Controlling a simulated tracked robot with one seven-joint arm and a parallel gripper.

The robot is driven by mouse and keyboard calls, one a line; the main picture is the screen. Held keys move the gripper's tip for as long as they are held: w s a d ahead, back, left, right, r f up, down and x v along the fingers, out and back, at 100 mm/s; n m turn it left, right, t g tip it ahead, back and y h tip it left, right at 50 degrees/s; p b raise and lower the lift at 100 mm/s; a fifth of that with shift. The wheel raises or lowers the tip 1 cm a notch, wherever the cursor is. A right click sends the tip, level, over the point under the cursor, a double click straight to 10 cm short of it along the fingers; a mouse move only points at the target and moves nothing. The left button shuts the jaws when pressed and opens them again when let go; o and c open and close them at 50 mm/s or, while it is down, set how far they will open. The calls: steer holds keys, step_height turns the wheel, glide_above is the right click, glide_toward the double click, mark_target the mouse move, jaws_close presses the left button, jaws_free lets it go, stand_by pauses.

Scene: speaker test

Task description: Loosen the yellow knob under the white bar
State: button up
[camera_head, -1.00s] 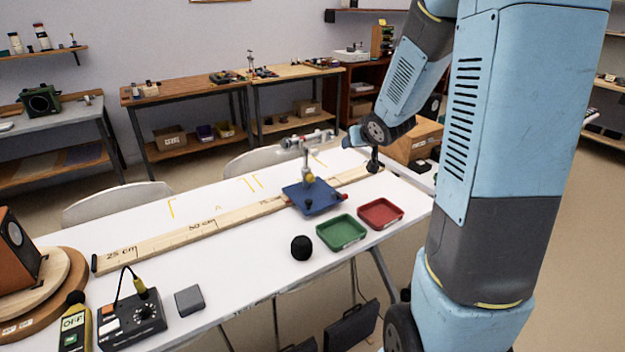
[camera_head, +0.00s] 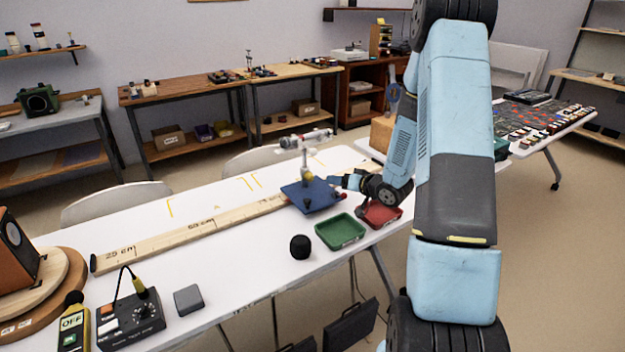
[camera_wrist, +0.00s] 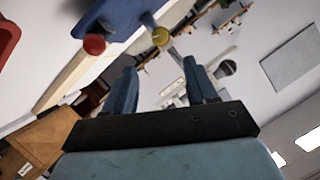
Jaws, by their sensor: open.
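The yellow knob (camera_head: 307,176) sits low on the post of a small stand, below the white bar (camera_head: 305,138). The stand rises from a blue base (camera_head: 312,198) on the long table. In the wrist view the yellow knob (camera_wrist: 160,37) lies beyond my fingertips, roughly between them in picture width. The blue base (camera_wrist: 122,18) shows behind it, with a red knob (camera_wrist: 95,44) at its edge. My gripper (camera_wrist: 160,72) is open, with nothing between the fingers. In the head view my gripper (camera_head: 338,182) is just right of the base, near the red tray.
A red tray (camera_head: 380,215) is partly hidden by my arm. A wooden ruler (camera_head: 190,236) runs along the white table. Its front left holds a speaker and small devices.

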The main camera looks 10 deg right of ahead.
mark_target(311, 178)
steer(key=x, duration=1.3)
steer(key=shift+w, duration=0.1)
steer(key=c, duration=1.1)
steer(key=shift+o, duration=0.2)
steer(key=shift+a, duration=0.25)
steer(key=shift+d, duration=0.15)
